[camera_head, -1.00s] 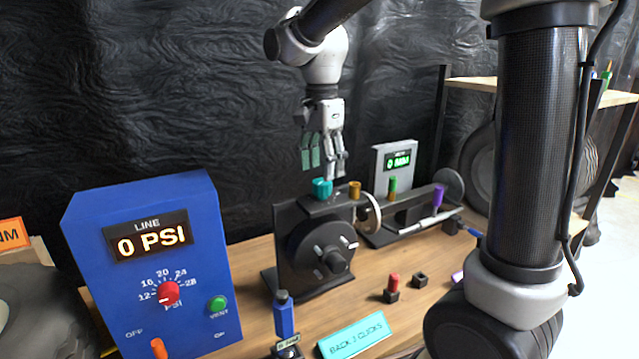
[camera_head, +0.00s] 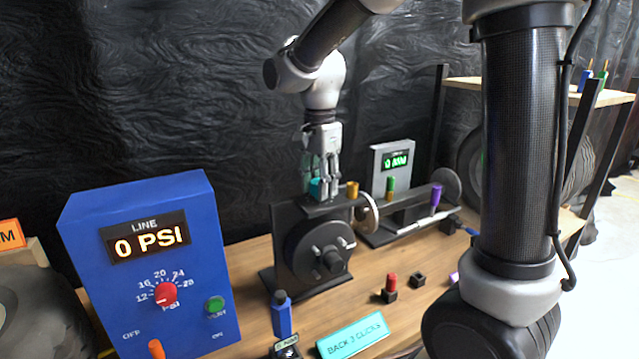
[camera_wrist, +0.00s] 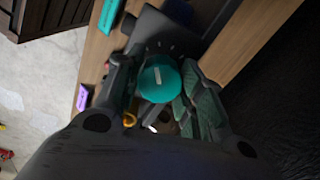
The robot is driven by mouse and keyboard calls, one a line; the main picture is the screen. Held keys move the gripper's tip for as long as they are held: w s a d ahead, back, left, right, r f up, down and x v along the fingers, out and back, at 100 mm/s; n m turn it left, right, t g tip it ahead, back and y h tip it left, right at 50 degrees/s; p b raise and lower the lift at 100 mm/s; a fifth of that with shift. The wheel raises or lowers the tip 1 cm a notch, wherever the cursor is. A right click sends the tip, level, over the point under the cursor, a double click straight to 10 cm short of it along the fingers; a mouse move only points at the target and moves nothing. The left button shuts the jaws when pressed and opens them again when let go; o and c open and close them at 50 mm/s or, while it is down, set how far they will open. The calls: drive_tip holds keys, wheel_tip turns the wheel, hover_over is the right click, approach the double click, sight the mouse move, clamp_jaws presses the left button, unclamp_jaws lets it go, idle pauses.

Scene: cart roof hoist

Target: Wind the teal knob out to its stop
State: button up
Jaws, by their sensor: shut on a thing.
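The teal knob (camera_head: 316,187) stands on top of the black fixture (camera_head: 283,240), which has a round dark hub on its front. My gripper (camera_head: 320,188) points straight down over the knob, with its fingers around it. In the wrist view the round teal top of the knob (camera_wrist: 160,79) lies between the fingers of my gripper (camera_wrist: 158,95), and they are shut on it. The fingers hide part of the knob in the head view. Tick marks show on the fixture beside the knob in the wrist view.
A brass knob (camera_head: 352,190) stands close to the right of my fingers. Green (camera_head: 390,186) and purple (camera_head: 436,198) pegs are further right. A blue LINE box (camera_head: 150,270) reads 0 PSI at left. A red-topped peg (camera_head: 391,284) and a teal sign (camera_head: 352,336) lie in front.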

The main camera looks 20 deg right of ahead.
drive_tip(key=n, duration=0.6)
drive_tip(key=shift+n, duration=0.3)
drive_tip(key=n, duration=0.3)
drive_tip(key=shift+n, duration=0.3)
drive_tip(key=n, duration=0.3)
drive_tip(key=shift+n, duration=0.3)
drive_tip(key=n, duration=0.3)
drive_tip(key=shift+n, duration=0.3)
drive_tip(key=n, duration=0.3)
drive_tip(key=shift+n, duration=0.4)
drive_tip(key=n, duration=0.3)
drive_tip(key=shift+n, duration=2)
